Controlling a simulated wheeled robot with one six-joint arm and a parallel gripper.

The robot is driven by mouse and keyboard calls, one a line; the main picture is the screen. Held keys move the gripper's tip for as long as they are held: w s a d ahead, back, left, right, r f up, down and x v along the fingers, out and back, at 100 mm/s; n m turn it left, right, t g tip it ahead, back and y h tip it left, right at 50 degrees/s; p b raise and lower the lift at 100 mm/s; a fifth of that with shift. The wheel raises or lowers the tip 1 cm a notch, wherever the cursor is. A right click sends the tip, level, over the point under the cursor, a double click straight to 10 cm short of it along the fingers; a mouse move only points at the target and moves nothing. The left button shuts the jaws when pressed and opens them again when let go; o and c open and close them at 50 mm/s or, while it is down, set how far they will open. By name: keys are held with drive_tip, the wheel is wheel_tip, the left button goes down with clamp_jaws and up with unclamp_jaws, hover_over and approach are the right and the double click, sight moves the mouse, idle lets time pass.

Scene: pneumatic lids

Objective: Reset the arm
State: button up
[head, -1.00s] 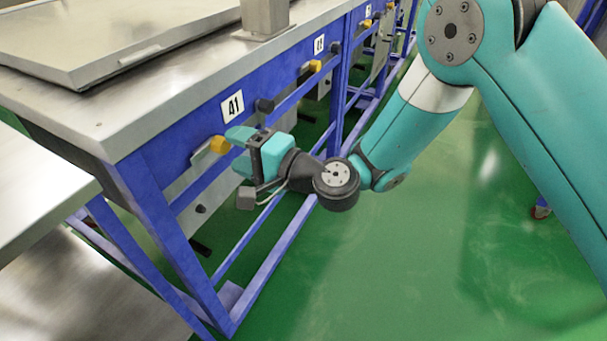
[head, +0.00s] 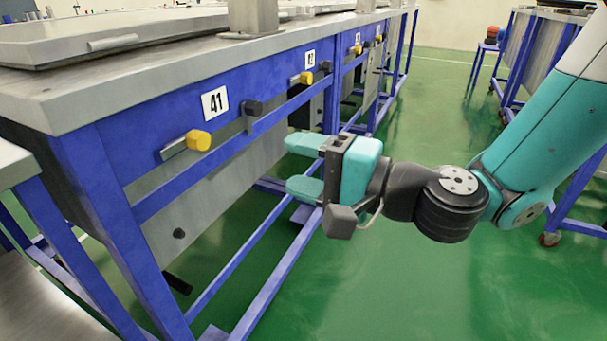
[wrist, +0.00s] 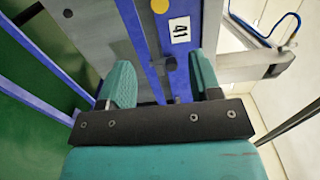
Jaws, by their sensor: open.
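My gripper (head: 298,166) is open and empty in the head view, with its two teal fingers pointing left toward the blue bench frame. It is held in the aisle, to the right of and below the yellow knob (head: 198,140) beside the label 41 (head: 215,102). A clear gap lies between the fingers and that knob. In the wrist view my gripper (wrist: 162,85) shows its fingers spread apart, with the label 41 (wrist: 180,30) and a yellow knob (wrist: 160,6) beyond them.
The steel-topped bench (head: 190,68) with blue legs runs along the left. More yellow knobs, including one by label 42 (head: 306,78), line its front. A blue-framed cart (head: 520,70) stands at the right. The green floor (head: 430,110) between them is clear.

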drive_tip(key=s+n+g+h, duration=0.1)
drive_tip(key=s+n+g, duration=0.4)
drive_tip(key=s+n, duration=0.1)
drive_tip(key=s+d+f+n+g+h, duration=0.1)
drive_tip(key=s+d+n+h, duration=0.3)
drive_tip(key=d, duration=0.4)
drive_tip(key=s+d+f+n+g+h, duration=0.1)
drive_tip(key=s+d+f+n+h, duration=0.1)
drive_tip(key=s+d+h, duration=0.4)
drive_tip(key=d+r+p, duration=0.1)
drive_tip(key=r+p, duration=1.4)
drive_tip(key=w+d+r+h+p, duration=0.1)
drive_tip(key=d+r+p, duration=0.1)
drive_tip(key=r+p, duration=1.2)
drive_tip(key=shift+w+r+p, duration=0.3)
drive_tip(key=shift+r+p, duration=0.05)
drive_tip(key=shift+p, duration=0.05)
drive_tip(key=shift+d, duration=0.1)
